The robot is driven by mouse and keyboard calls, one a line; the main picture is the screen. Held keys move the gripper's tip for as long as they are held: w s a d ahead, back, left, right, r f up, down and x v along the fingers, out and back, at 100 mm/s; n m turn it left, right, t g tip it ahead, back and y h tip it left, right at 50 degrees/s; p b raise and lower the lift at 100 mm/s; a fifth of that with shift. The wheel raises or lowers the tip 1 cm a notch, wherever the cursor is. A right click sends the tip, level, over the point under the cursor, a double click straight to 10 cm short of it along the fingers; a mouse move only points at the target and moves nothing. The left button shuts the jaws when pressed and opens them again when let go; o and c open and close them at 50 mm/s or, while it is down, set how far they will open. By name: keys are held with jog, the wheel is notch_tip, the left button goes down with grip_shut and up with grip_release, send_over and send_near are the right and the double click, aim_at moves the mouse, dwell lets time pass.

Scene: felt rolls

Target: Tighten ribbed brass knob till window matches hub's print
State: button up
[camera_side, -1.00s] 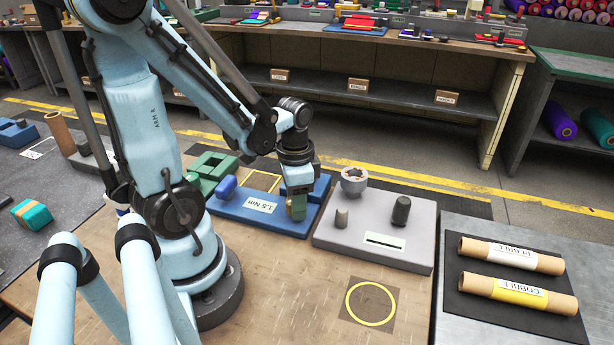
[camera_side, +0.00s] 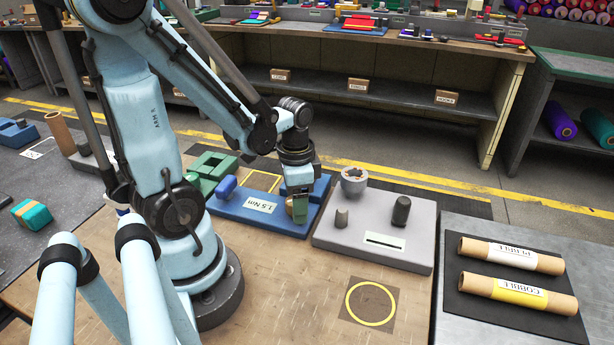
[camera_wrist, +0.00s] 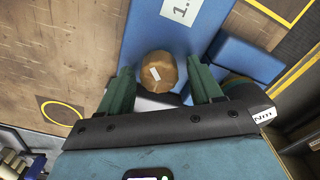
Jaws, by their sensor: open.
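The brass-brown knob (camera_wrist: 158,72) stands between my fingers in the wrist view, with a small white window on its top. I cannot read the window. In the side view a sliver of the knob (camera_side: 290,208) shows beside my finger. My gripper (camera_wrist: 161,80) is open, its green fingers on either side of the knob, and I cannot tell whether they touch it. It also shows low over the blue fixture in the side view (camera_side: 299,206). The blue fixture (camera_side: 235,211) carries a label (camera_side: 260,204) reading "1.5 Nm". A partly hidden dark round part (camera_wrist: 250,98) carries print ending "Nm".
A grey plate (camera_side: 330,238) with a bowl (camera_side: 354,180) and two posts stands right of the fixture. Two labelled rolls (camera_side: 518,294) lie on a dark mat farther right. The bench around the yellow ring (camera_side: 370,304) is clear.

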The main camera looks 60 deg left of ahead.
notch_tip(320, 180, up, 12)
dwell(1.0)
jog(key=w+d+n+t, duration=0.2)
jog(key=w+d+t, duration=0.4)
jog(key=d, duration=0.3)
jog(key=shift+f+n+t, duration=0.4)
jog(key=shift+t, duration=0.2)
